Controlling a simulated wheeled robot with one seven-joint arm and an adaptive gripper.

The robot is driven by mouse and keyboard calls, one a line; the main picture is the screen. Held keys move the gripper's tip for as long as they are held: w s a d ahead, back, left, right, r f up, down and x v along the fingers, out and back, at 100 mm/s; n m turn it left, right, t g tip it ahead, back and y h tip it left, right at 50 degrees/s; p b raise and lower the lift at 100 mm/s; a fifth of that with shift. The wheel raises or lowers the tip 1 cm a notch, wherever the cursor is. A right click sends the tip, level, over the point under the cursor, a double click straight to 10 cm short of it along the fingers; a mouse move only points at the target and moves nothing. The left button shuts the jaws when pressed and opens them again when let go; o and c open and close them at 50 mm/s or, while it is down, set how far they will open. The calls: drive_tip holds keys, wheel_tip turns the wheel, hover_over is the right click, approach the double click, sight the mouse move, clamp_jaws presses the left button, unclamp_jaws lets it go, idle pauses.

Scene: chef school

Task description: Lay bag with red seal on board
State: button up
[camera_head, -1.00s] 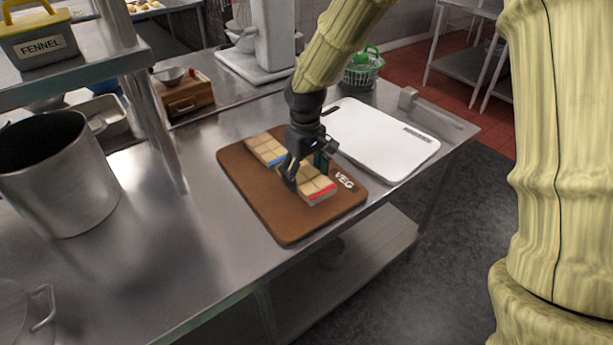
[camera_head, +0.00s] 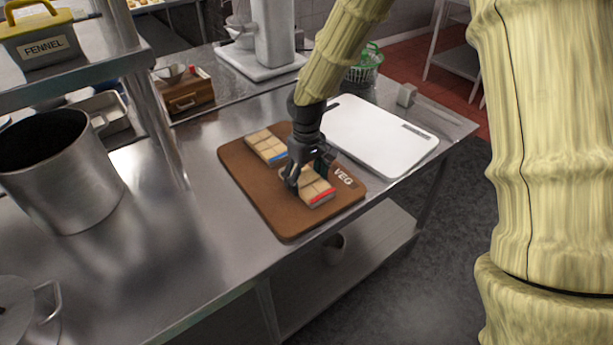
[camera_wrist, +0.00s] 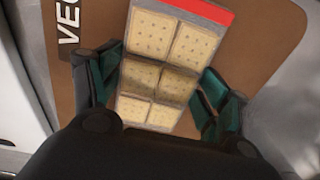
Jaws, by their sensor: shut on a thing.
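The bag with the red seal (camera_head: 318,194) holds square crackers and is at the front part of the brown board (camera_head: 284,221) marked VEG. My gripper (camera_head: 306,180) is around this bag, with a finger on each side. In the wrist view the bag (camera_wrist: 163,58) runs between the two green-padded fingers (camera_wrist: 158,92), its red seal at the top, over the board (camera_wrist: 265,32). I cannot tell whether the bag touches the board. A second cracker bag, with a blue seal (camera_head: 265,145), lies on the back left part of the board.
A white board (camera_head: 375,135) lies right of the brown board. A large pot (camera_head: 60,175) and shelf post stand at the left. A wooden box (camera_head: 187,93) and green basket (camera_head: 365,66) are behind. The steel counter in front of the pot is largely clear.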

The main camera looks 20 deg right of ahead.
sight(306, 179)
drive_tip(key=o, duration=1.1)
drive_tip(key=shift+c, duration=0.2)
wheel_tip(306, 179, up, 12)
drive_tip(key=b, duration=0.1)
drive_tip(key=shift+b, duration=0.4)
drive_tip(key=shift+r, duration=0.1)
